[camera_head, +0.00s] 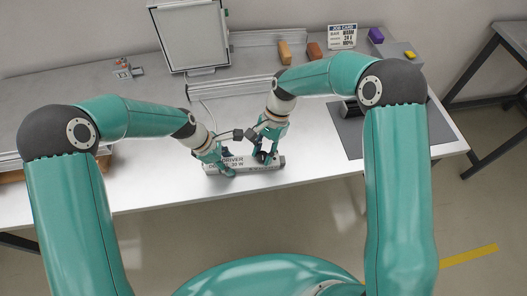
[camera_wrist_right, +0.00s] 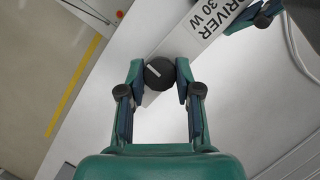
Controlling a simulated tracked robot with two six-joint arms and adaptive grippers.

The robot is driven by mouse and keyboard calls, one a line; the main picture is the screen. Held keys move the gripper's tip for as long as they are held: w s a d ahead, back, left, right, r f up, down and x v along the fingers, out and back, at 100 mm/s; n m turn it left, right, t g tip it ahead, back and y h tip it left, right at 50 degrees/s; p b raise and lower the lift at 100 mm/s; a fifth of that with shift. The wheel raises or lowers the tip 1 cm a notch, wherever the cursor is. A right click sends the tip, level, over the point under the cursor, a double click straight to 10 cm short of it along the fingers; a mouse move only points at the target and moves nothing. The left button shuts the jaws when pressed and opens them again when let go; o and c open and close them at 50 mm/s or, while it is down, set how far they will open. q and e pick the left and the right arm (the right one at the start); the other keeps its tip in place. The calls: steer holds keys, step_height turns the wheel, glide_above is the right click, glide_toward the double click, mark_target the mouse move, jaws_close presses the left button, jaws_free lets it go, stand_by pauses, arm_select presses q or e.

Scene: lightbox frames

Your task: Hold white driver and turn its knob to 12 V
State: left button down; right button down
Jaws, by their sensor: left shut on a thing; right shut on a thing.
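The white driver (camera_head: 211,170) lies near the front edge of the table, its label partly hidden by my grippers. The right wrist view shows part of its label (camera_wrist_right: 210,18), reading "DRIVER" and "30 W". My left gripper (camera_head: 224,164) is shut on the driver's body near the label; part of it shows in the right wrist view (camera_wrist_right: 262,14). My right gripper (camera_wrist_right: 160,75) is shut on the round black knob (camera_wrist_right: 159,74) at the driver's other end. The knob's white pointer line slants toward the upper left in that view. I cannot read any voltage marks around it.
A white framed panel (camera_head: 190,36) stands behind the driver, with metal rails (camera_head: 236,86) beside it. Orange (camera_head: 285,53), brown (camera_head: 314,50) and purple (camera_head: 376,35) blocks and a job card (camera_head: 342,37) are at the back. A dark mat (camera_head: 352,137) lies at right.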

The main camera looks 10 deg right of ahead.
steer(key=c, duration=0.8)
jaws_free()
steer(key=v, duration=1.2)
steer(key=shift+a, duration=0.1)
arm_select(q)
steer(key=c, duration=0.5)
jaws_free()
steer(key=shift+c, duration=0.2)
